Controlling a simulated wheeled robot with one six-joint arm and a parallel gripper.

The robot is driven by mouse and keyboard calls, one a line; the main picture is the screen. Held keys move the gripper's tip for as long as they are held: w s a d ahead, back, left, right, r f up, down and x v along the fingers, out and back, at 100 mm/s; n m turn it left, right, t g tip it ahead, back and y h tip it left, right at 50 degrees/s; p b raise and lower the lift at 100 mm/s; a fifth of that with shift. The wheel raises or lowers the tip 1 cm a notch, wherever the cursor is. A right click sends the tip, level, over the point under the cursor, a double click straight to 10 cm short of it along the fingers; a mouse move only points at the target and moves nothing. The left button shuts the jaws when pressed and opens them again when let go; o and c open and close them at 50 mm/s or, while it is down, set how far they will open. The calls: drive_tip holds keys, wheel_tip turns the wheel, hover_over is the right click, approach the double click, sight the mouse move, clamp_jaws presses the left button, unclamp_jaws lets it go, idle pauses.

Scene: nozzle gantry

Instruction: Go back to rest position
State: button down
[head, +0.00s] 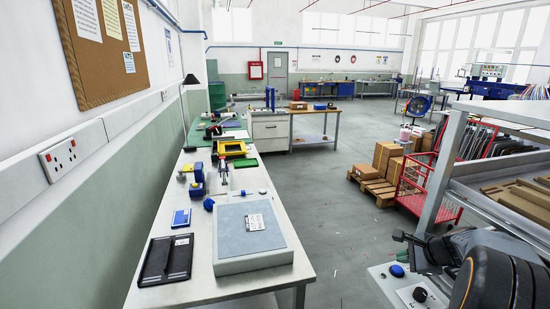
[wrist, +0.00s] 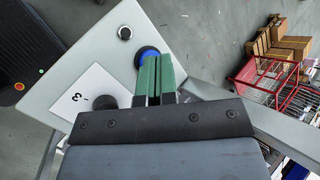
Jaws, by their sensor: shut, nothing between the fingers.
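My gripper (head: 399,237) is at the lower right of the head view, above a light grey control panel (head: 378,278). In the wrist view its two green fingers (wrist: 156,75) lie side by side, shut, with nothing between them. The fingertips overlap a blue knob (wrist: 147,53) on the panel in that picture; I cannot tell whether they touch it. The blue knob also shows in the head view (head: 397,271), below the gripper.
The panel also carries a black knob (wrist: 105,102) and a silver-rimmed button (wrist: 124,32). A metal-framed rack (head: 450,150) stands close on the right. A red cage trolley (head: 413,185) and boxes on a pallet (head: 375,188) stand beyond. A long workbench (head: 205,289) runs along the left; open floor lies between.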

drive_tip(key=s+a+n+g, duration=0.1)
drive_tip(key=n, duration=0.1)
drive_tip(key=s+a+f+n, duration=0.1)
drive_tip(key=s+a+n, duration=0.1)
drive_tip(key=s+a+n+g, duration=0.1)
drive_tip(key=s+a, duration=0.1)
drive_tip(key=shift+f+n+g+h, duration=0.15)
drive_tip(key=shift+n+g+h, duration=0.15)
drive_tip(key=shift+n, duration=0.1)
drive_tip(key=s+a+r+n+h, duration=0.1)
drive_tip(key=s+a+r+n, duration=0.1)
drive_tip(key=s+a+n, duration=0.3)
drive_tip(key=s+a+r+n+h, duration=0.1)
drive_tip(key=s+a+r+n, duration=0.2)
drive_tip(key=a+n, duration=0.6)
drive_tip(key=s+a, duration=0.2)
drive_tip(key=a, duration=0.1)
drive_tip(key=shift+s+a+r+h, duration=0.25)
drive_tip(key=shift+s+a+h, duration=0.05)
drive_tip(key=shift+s+h, duration=0.1)
